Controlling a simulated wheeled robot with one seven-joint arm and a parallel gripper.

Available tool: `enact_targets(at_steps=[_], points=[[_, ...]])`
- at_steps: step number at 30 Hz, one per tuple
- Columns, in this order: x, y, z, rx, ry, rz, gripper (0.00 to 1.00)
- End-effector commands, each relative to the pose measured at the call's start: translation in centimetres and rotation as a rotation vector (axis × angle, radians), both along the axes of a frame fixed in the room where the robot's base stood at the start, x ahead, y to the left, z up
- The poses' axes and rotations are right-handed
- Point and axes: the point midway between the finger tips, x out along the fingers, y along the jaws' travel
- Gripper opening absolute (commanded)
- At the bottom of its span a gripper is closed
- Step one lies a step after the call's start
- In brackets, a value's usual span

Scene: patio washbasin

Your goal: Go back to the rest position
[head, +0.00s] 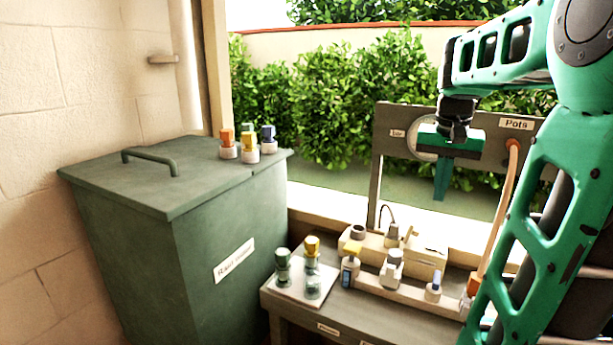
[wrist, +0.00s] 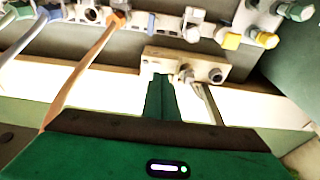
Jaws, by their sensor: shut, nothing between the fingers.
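My gripper (head: 440,188) hangs in the air in the head view, pointing down, in front of the grey board with the "Pots" label. Its green fingers are together and hold nothing. In the wrist view the closed fingers (wrist: 161,95) point toward the bench with its fittings. My green arm fills the right side of the head view and hides part of the board and the bench's right end.
A green lidded bin (head: 230,225) stands at the left, with several capped fittings on its lid. A bench (head: 330,322) carries a white tray (head: 285,291), bottles and a cream block (head: 425,266). An orange hose (head: 500,210) runs down near my arm. Bushes stand behind.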

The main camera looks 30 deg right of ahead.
Motion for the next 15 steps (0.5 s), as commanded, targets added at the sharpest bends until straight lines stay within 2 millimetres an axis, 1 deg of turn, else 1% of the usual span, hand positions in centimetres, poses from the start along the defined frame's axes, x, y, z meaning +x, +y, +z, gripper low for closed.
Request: enact_targets(at_steps=[4, 5, 7, 8, 11, 12, 14, 15], points=[[-0.1, 0.2, -0.1, 0.001, 0.002, 0.003, 0.00], [-0.3, 0.4, -0.3, 0.004, 0.003, 0.008, 0.00], [-1.0, 1.6, -1.1, 0.013, 0.012, 0.029, 0.00], [-1.4, 2.3, -1.6, 0.018, 0.016, 0.044, 0.00], [-3.7, 5.7, -4.2, 0.046, 0.044, 0.112, 0.00], [-5.0, 7.3, -5.5, 0.060, 0.057, 0.145, 0.00], [-6.8, 9.6, -7.4, 0.078, 0.075, 0.194, 0.00], [-8.1, 11.0, -8.7, 0.090, 0.088, 0.225, 0.00]])
